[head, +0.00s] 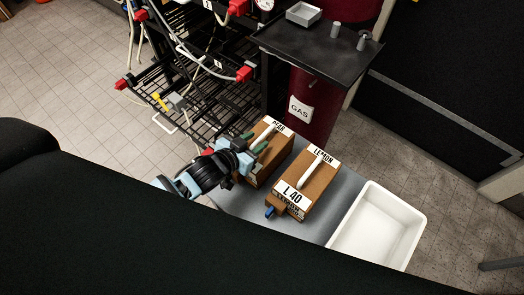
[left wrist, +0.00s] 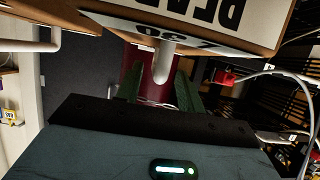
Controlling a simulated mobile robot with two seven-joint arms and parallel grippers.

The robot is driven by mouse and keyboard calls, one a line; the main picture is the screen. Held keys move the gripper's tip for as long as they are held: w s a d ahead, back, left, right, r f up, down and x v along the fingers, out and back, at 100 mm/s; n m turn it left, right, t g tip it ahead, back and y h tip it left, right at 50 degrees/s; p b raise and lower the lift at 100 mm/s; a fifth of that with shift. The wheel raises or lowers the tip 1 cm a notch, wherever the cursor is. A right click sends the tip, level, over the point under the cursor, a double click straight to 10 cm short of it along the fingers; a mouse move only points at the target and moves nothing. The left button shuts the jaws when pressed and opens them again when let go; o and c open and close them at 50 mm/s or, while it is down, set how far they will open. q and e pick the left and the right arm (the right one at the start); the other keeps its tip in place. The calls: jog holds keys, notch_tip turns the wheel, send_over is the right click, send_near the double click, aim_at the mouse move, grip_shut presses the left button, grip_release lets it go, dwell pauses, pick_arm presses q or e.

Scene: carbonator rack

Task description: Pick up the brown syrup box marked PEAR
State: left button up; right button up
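The brown PEAR syrup box (head: 257,174) stands on the grey table, left of the LEMON box, with a white handle on top. In the left wrist view the PEAR box (left wrist: 200,28) shows upside down at the top, with lettering and "30". My left gripper (head: 257,141) is at the handle end of the PEAR box. In the left wrist view its two green fingers (left wrist: 158,85) stand apart on either side of the white handle (left wrist: 162,63), with a gap visible at the left. It looks open. My right gripper is not in view.
The brown LEMON box (head: 318,186) marked L 40 stands close to the right of PEAR. A white bin (head: 413,217) is at the right. A red GAS tank (head: 313,80) under a black shelf (head: 310,52) and a wire rack (head: 222,100) stand behind.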

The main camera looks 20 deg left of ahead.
aim_at(260, 138)
pick_arm(q)
jog(key=shift+x, duration=1.7)
jog(key=shift+d+r, duration=0.15)
grip_shut()
jog(key=shift+w+r, duration=0.1)
jog(key=shift+r, duration=0.1)
